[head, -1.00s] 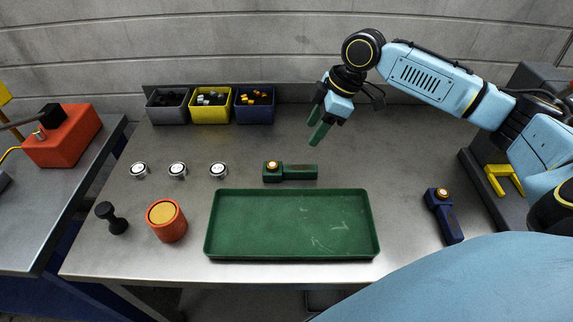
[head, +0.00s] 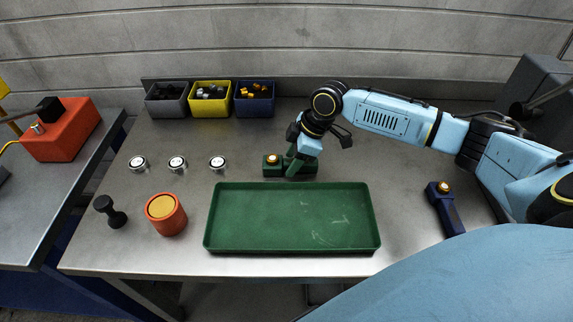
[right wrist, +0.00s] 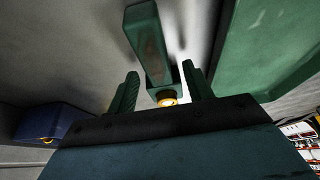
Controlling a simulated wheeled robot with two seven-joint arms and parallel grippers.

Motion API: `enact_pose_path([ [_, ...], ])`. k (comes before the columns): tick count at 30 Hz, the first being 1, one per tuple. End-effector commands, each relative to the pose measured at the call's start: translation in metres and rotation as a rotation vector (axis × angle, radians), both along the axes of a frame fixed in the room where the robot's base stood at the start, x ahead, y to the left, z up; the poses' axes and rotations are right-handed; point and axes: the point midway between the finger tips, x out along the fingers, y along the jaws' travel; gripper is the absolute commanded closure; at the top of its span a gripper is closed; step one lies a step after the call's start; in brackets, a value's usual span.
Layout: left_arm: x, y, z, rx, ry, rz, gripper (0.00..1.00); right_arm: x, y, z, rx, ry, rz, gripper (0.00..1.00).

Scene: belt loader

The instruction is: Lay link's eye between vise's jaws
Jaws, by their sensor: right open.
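A green bar-shaped piece (head: 273,167) with a square block at its left end and a copper-coloured round top lies on the bench behind the green tray. It looks like the link, but I cannot be sure. My right gripper (head: 293,170) points down at it, with its green fingers in front of its middle. In the right wrist view the open fingers (right wrist: 160,90) stand to either side of the piece (right wrist: 150,45), with a gap to it. A similar navy piece (head: 445,208) lies at the right. No vise is clearly recognisable. My left gripper is out of view.
The empty green tray (head: 212,218) lies at the front. Three silver discs (head: 178,164), an orange cup (head: 167,215) and a black knob (head: 110,211) are at the left. Grey (head: 166,100), yellow (head: 210,100) and blue bins (head: 254,100) stand behind. An orange box (head: 62,132) sits on the side table.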

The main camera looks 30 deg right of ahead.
Motion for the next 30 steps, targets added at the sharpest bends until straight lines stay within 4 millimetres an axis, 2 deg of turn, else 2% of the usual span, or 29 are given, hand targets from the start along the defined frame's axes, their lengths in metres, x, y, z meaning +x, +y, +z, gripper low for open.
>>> enact_pose_path([
  [6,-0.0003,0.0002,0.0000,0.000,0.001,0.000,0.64,0.0004,0.0001,-0.0011,0.000,-0.001,0.000,0.50],
  [15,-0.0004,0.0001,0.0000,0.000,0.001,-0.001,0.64,0.0004,0.0000,-0.0008,0.000,-0.001,0.000,0.90],
  [18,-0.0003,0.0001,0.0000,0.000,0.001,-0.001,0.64,0.0004,0.0000,-0.0008,0.000,-0.001,0.000,1.00],
  [30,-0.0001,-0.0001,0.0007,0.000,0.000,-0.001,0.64,0.0017,0.0001,0.0067,0.001,-0.006,0.000,1.00],
])
